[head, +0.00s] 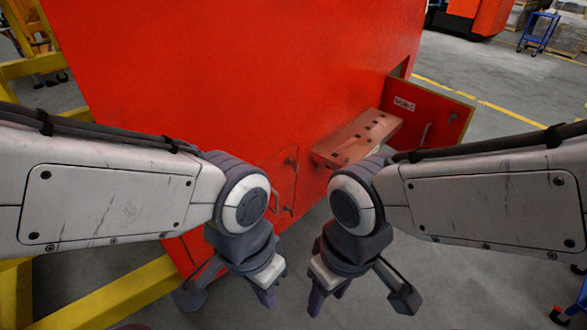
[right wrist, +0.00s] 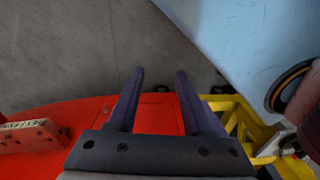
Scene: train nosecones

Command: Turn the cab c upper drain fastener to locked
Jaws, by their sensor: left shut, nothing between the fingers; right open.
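The red cab (head: 230,70) fills the middle of the head view. A small closed panel (head: 270,175) low on its face carries a small dark fitting (head: 291,162) near its upper right edge, with more handle-like fittings (head: 285,209) below. I cannot tell which is the upper drain fastener or how it is turned. My left gripper (head: 268,302) is shut and empty, in front of and below the panel. My right gripper (head: 316,302) is open and empty beside it, also in the right wrist view (right wrist: 158,73). Neither gripper touches the panel.
A red door (head: 440,117) with a label and handle stands open at the right. An orange-brown slotted block (head: 357,138) juts out from the cab beside it. Yellow framework (head: 110,297) runs along the lower left.

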